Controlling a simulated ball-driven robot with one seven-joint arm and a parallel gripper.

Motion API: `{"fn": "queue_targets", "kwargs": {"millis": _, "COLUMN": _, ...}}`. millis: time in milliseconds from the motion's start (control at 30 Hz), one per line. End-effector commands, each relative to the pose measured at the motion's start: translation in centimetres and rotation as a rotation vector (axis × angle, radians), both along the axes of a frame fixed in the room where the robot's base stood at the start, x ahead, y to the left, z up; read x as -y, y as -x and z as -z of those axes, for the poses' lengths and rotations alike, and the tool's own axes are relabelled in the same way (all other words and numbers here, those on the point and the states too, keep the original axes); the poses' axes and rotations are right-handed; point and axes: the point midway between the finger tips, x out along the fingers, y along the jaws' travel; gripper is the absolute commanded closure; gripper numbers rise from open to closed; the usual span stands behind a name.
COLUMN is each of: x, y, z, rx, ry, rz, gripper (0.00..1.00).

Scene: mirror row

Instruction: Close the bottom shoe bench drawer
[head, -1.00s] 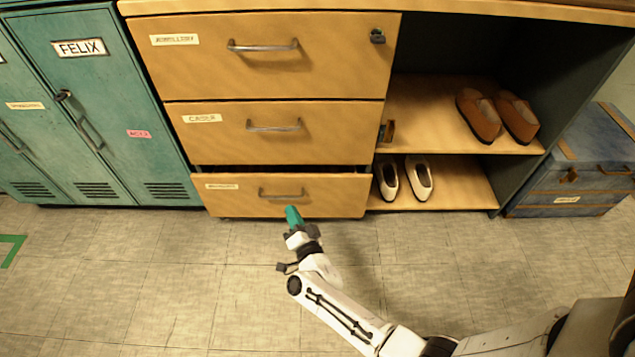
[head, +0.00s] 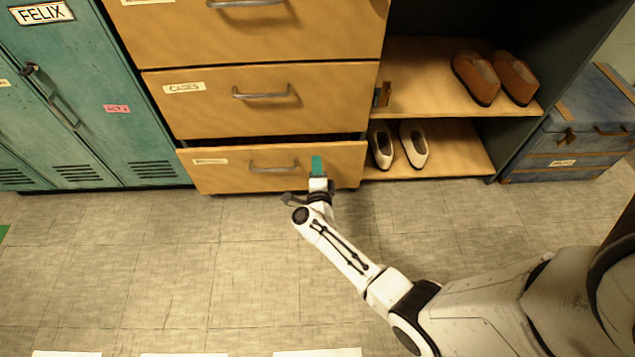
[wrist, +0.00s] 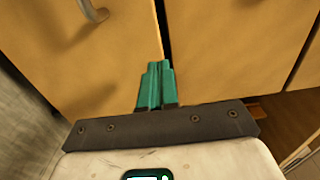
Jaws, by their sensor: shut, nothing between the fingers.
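The bottom shoe bench drawer (head: 225,176) is a light wood front with a metal handle (head: 272,167) and a pale label. It stands out a little, with a dark gap along its top edge below the middle drawer (head: 215,112). My gripper (head: 317,160), with green fingers, is shut and empty in front of the drawer front, right of the handle. In the wrist view, the shut fingers (wrist: 156,70) point at the drawer front (wrist: 100,60) near the dark gap. I cannot tell whether the fingertips touch the wood.
Open shelves right of the drawers hold brown shoes (head: 476,78) and white shoes (head: 414,146). A blue trunk (head: 575,150) stands at the far right. Teal lockers (head: 95,85) stand at the left. The tiled floor (head: 200,270) in front is clear.

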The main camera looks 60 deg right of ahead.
Motion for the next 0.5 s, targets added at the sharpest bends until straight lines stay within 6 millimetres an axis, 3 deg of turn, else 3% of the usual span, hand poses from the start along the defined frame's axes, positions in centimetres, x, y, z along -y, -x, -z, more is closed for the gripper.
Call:
{"fn": "queue_targets", "kwargs": {"millis": 200, "x": 2.3, "y": -1.8, "z": 0.2, "rx": 0.000, "ry": 0.001, "rz": 0.001, "gripper": 1.00}}
{"fn": "queue_targets", "kwargs": {"millis": 500, "x": 3.0, "y": -2.4, "z": 0.0, "rx": -0.001, "ry": 0.001, "rz": -0.001, "gripper": 1.00}}
